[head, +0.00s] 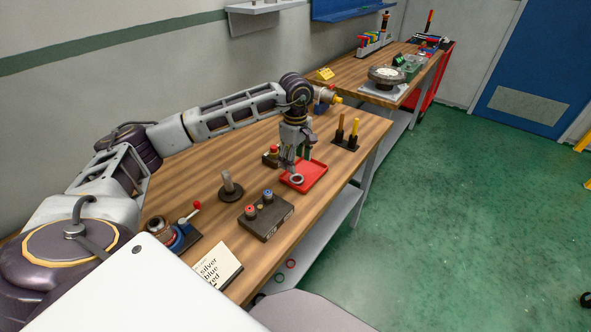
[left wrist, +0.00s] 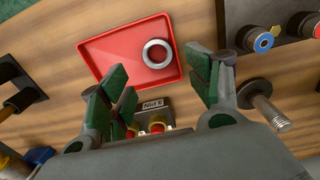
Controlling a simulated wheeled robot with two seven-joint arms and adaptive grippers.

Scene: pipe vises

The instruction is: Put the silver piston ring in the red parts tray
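The silver piston ring (head: 297,179) appears to lie flat inside the red parts tray (head: 318,171), near one edge. In the left wrist view the ring (left wrist: 143,52) is inside the tray (left wrist: 104,57), near its right side. My left gripper (head: 292,163) hangs pointing down just above the ring and tray. In the left wrist view its green-padded fingers (left wrist: 163,82) are spread wide with nothing between them. My right gripper is not in view.
A dark block with red and blue knobs (head: 266,215) and an upright post on a round base (head: 230,187) stand left of the tray. A printed card (head: 218,266) lies near the front.

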